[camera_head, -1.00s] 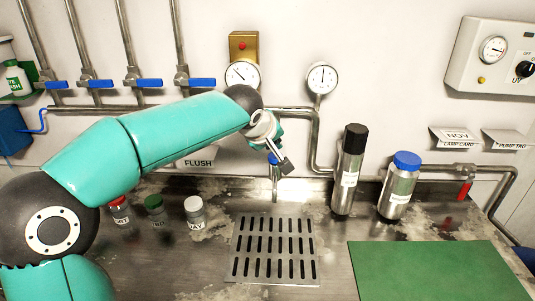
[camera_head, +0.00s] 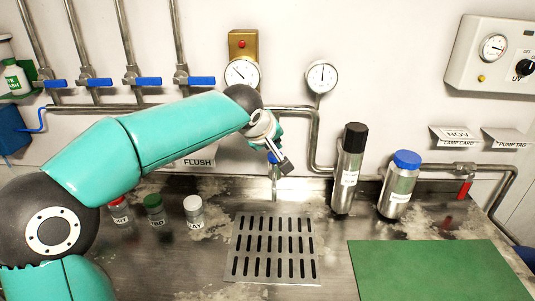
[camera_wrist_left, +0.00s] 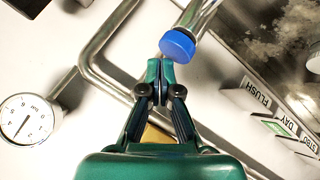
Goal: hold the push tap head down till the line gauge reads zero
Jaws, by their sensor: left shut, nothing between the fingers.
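The push tap's blue head (camera_head: 273,157) is partly hidden behind my left gripper (camera_head: 284,165) in the head view, with its metal spout (camera_head: 275,187) below. The left wrist view shows the blue head (camera_wrist_left: 177,45) clearly. My left gripper (camera_wrist_left: 160,68) is shut and empty, its fingertips right at the head's edge; I cannot tell whether they touch it. Two round gauges are on the wall: the right gauge (camera_head: 321,77) has its needle nearly straight up, off to one side in the wrist view (camera_wrist_left: 27,120). The left gauge (camera_head: 242,74) has its needle toward upper left. My right gripper is not in view.
A slotted drain plate (camera_head: 240,262) lies below the tap. Several small bottles stand to its left, a black-capped cylinder (camera_head: 348,170) and a blue-capped one (camera_head: 399,187) to its right. A FLUSH card (camera_head: 198,162) stands behind my left arm. A green mat (camera_head: 430,272) is clear.

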